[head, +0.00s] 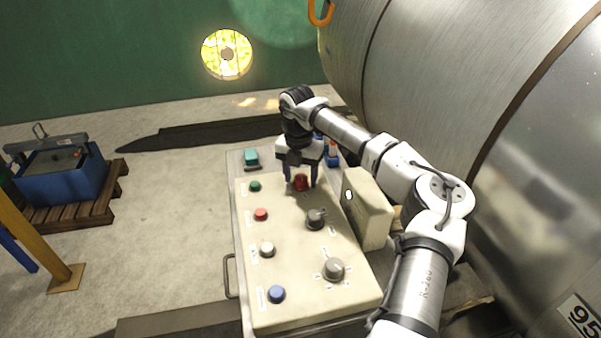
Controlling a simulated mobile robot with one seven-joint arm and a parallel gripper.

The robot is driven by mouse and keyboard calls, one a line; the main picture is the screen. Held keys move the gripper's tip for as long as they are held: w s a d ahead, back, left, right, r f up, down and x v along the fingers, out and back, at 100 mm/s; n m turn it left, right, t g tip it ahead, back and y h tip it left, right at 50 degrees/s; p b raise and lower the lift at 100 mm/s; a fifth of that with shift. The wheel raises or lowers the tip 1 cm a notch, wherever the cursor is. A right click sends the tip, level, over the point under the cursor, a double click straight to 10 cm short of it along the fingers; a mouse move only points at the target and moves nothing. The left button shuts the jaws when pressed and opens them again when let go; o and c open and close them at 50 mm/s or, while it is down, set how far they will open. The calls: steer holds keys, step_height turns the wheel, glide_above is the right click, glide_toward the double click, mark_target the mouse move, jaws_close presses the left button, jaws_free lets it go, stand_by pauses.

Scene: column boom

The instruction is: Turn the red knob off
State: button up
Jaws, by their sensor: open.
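The red knob (301,183) sits near the far end of the beige control panel (290,248), in the right-hand column of controls. My gripper (301,186) points down over it with its fingers apart, one on each side of the knob. Whether the fingers touch the knob cannot be told. The knob's upper part is partly hidden by my gripper, and its pointer direction is too small to read.
Two grey knobs (316,219) (333,269) stand nearer in the same column. Green, red, white and blue buttons (276,294) line the left side. A beige box (368,210) stands right of the panel, close to my arm. A large metal tank (450,80) fills the right.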

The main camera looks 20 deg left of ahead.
steer(key=shift+f, duration=0.1)
steer(key=c, duration=1)
steer(key=shift+o, duration=0.2)
steer(key=n+b, duration=0.2)
steer(key=n, duration=0.2)
steer(key=shift+n, duration=0.3)
steer(key=n+b, duration=0.1)
steer(key=n, duration=0.3)
steer(key=shift+n, duration=0.3)
steer(key=n+b, duration=0.1)
steer(key=n, duration=0.3)
steer(key=shift+d+n, duration=0.1)
steer(key=shift+n, duration=2.3)
